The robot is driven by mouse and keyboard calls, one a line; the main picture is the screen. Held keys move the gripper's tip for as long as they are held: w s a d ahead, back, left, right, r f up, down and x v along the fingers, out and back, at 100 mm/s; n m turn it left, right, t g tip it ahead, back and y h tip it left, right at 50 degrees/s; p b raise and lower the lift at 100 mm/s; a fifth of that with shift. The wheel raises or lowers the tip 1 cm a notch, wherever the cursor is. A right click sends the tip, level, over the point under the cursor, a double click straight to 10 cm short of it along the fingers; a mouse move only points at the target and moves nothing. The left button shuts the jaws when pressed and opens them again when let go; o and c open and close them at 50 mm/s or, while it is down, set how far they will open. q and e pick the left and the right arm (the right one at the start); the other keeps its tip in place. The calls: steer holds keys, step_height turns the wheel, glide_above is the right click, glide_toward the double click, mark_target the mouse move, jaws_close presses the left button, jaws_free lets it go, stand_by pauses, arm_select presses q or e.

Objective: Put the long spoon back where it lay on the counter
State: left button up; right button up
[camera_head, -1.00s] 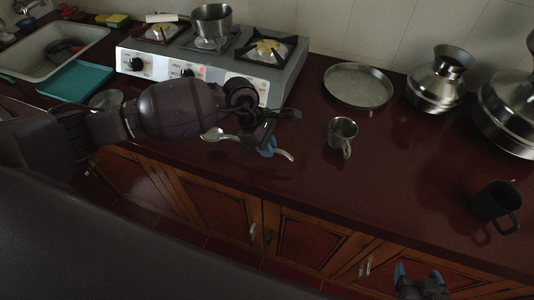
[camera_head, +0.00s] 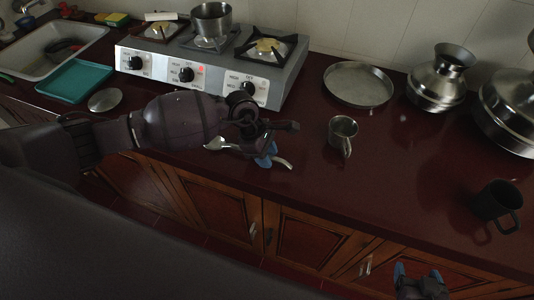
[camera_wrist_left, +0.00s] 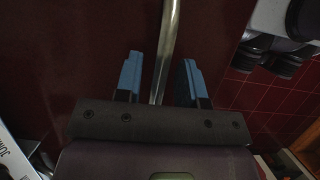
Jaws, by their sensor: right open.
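The long spoon (camera_head: 217,143) lies along the counter near its front edge, bowl to the left and handle end to the right. My left gripper (camera_head: 267,158) is over its handle and hides part of it. In the left wrist view the handle (camera_wrist_left: 168,40) runs between the two blue fingertips (camera_wrist_left: 160,78), with a gap on each side, so the jaws are open. The spoon appears to rest on the counter. My right gripper (camera_head: 420,274) is open and empty, in front of the cabinets at the lower right.
The dark red counter (camera_head: 300,120) has a steel mug (camera_head: 342,132) to the right of the spoon and a round tray (camera_head: 358,86) behind. The stove (camera_head: 205,75) stands behind my left arm. A black mug (camera_head: 494,203) and metal pots (camera_head: 437,82) are at the right.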

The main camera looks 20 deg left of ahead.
stand_by(0.3)
arm_select(q)
steer(key=shift+r, duration=0.15)
steer(key=v, duration=1)
steer(key=shift+s+r, duration=0.3)
steer(key=shift+s, duration=0.2)
